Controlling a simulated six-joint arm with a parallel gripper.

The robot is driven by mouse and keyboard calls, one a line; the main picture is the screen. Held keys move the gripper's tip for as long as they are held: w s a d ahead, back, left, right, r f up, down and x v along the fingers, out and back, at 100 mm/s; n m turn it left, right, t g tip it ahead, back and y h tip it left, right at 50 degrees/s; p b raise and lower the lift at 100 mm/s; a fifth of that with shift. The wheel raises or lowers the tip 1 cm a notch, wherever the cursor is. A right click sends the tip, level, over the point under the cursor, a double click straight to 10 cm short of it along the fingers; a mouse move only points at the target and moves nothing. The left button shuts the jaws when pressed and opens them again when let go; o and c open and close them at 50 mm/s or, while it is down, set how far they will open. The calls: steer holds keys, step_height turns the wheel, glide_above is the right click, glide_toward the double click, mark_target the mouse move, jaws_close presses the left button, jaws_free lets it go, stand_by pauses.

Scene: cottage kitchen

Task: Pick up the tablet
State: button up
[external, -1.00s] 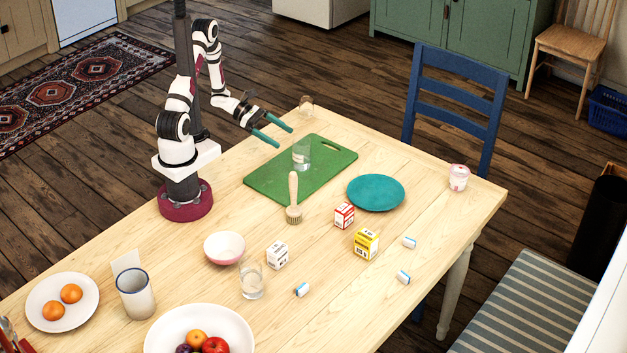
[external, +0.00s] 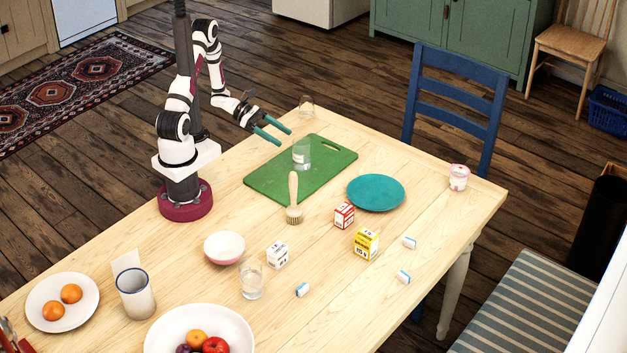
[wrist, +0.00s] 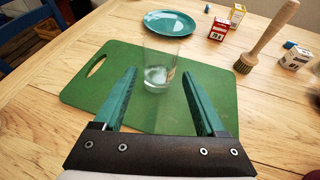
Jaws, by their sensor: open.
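No flat tablet device shows. Three small white-and-blue pieces that could be tablets lie on the table: one near the front (external: 302,289) and two at the right, one nearer the yellow box (external: 409,242) and one lower (external: 403,277). A clear glass (external: 301,157) stands on the green board; in the wrist view the glass (wrist: 158,72) has something whitish low in it, and I cannot tell what. My gripper (external: 283,136) is open and empty above the board's far left side. In the wrist view its fingers (wrist: 158,76) point toward the glass, which appears between their tips.
A bowl (external: 224,247) and another glass (external: 251,281) stand in front.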

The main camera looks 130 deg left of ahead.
steer(key=shift+c, duration=0.9)
